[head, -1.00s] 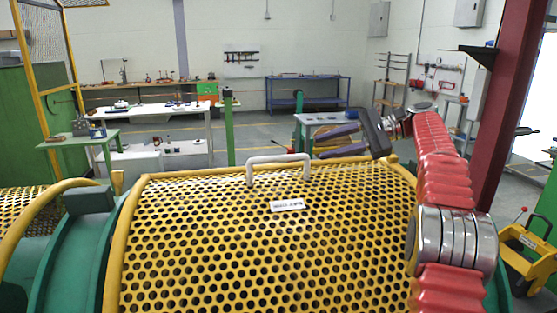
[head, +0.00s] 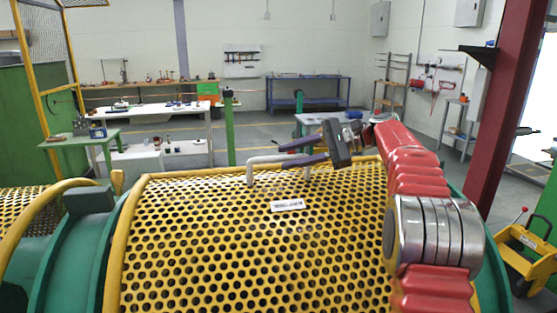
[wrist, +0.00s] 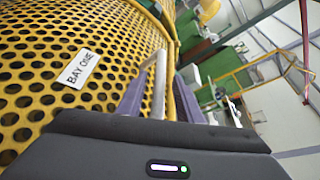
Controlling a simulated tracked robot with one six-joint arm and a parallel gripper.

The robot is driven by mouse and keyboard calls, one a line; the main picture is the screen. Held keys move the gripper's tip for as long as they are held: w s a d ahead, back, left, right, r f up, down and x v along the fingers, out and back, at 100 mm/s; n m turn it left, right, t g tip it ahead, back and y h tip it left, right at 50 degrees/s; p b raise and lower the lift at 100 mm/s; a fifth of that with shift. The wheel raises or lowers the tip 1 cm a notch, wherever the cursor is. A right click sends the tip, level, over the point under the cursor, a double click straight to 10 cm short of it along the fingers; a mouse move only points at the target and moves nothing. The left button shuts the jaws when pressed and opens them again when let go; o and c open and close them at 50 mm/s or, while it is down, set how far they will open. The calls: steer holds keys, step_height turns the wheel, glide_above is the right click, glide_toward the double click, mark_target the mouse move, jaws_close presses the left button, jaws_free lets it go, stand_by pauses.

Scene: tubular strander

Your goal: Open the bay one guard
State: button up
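The bay one guard (head: 230,240) is a curved yellow perforated cover, lying closed over the machine. A white label reading BAY ONE (wrist: 82,69) is on it; the label also shows in the head view (head: 288,204). A pale U-shaped handle (head: 251,172) stands up at the guard's far edge. My gripper (head: 281,158) is open at the handle's right part, its fingers pointing left.
A yellow-edged green ring (head: 85,245) and another perforated guard (head: 22,205) lie to the left. A red column (head: 508,105) stands at the right, near my arm. A green post (head: 229,130) rises beyond the guard. Benches stand farther back.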

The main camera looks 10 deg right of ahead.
steer(key=shift+x, duration=1.8)
steer(key=shift+c, duration=0.3)
jaws_close()
